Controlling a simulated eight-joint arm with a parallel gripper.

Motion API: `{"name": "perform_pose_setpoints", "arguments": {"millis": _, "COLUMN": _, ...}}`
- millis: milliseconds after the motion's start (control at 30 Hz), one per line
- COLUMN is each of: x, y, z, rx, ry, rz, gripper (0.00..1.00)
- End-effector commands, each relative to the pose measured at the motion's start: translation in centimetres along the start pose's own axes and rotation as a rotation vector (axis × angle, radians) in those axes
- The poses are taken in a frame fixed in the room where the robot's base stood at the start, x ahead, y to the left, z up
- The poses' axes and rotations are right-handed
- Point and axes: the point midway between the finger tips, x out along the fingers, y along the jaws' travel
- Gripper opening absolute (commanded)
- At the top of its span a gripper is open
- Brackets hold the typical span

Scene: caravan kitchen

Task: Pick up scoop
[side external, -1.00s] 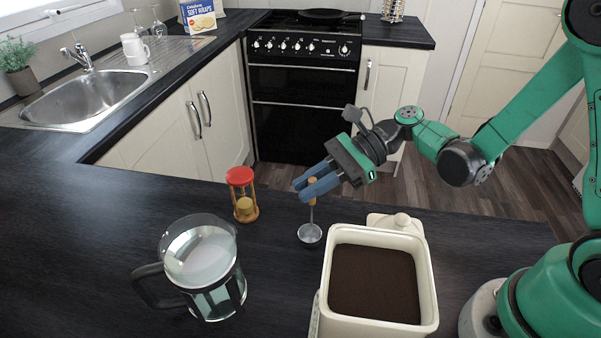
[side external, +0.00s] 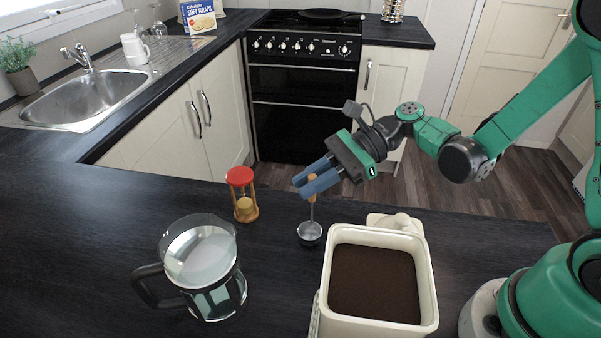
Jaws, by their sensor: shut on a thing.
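The scoop (side external: 310,233) has a small dark metal bowl and a thin upright stem with a wooden handle. My gripper (side external: 307,187) has blue fingers and is shut on the wooden handle near its top. The scoop hangs close to upright with its bowl low over the dark worktop (side external: 90,240). I cannot tell whether the bowl touches the worktop. Part of the handle is hidden between the fingers.
A cream canister (side external: 432,290) of dark brown grounds stands just right of the scoop, its lid (side external: 400,222) behind it. A glass press (side external: 205,270) stands front left.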

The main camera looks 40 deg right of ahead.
Motion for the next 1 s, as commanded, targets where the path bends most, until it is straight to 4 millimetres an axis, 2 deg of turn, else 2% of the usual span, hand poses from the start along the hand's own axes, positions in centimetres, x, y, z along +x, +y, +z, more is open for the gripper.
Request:
{"name": "perform_pose_setpoints", "arguments": {"millis": 167, "x": -0.7, "y": -0.1, "z": 1.7, "rx": 0.0, "ry": 0.0, "rz": 0.0, "gripper": 0.0}}
{"name": "perform_pose_setpoints", "arguments": {"millis": 700, "x": -5.3, "y": -0.8, "z": 12.8, "rx": 0.0, "ry": 0.0, "rz": 0.0, "gripper": 0.0}}
{"name": "perform_pose_setpoints", "arguments": {"millis": 1000, "x": -7.0, "y": -1.2, "z": 16.9, "rx": 0.0, "ry": 0.0, "rz": 0.0, "gripper": 0.0}}
